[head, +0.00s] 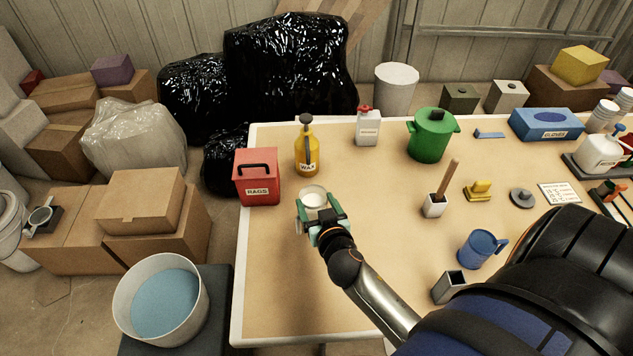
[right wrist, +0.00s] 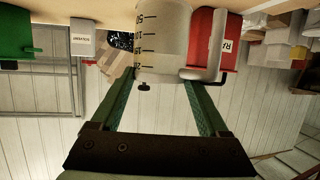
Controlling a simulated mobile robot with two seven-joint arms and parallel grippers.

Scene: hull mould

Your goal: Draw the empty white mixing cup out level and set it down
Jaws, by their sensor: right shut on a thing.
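The white mixing cup (head: 313,196) is over the near-left part of the table, in front of the red rags box and the yellow wax bottle. It looks roughly upright and its inside looks pale. In the right wrist view the cup (right wrist: 160,40) shows dark scale marks and a grey handle at its right side. My right gripper (head: 319,218) is shut on the cup, with its green fingers on either side. Whether the cup's base touches the table is hidden. My left gripper is not in view.
The red rags box (head: 257,177) stands close left of the cup, the wax bottle (head: 306,152) just behind. A solvent bottle (head: 367,128), green pot (head: 432,135), brush holder (head: 434,206) and blue mug (head: 481,248) stand right. The table's (head: 268,268) front-left area is clear.

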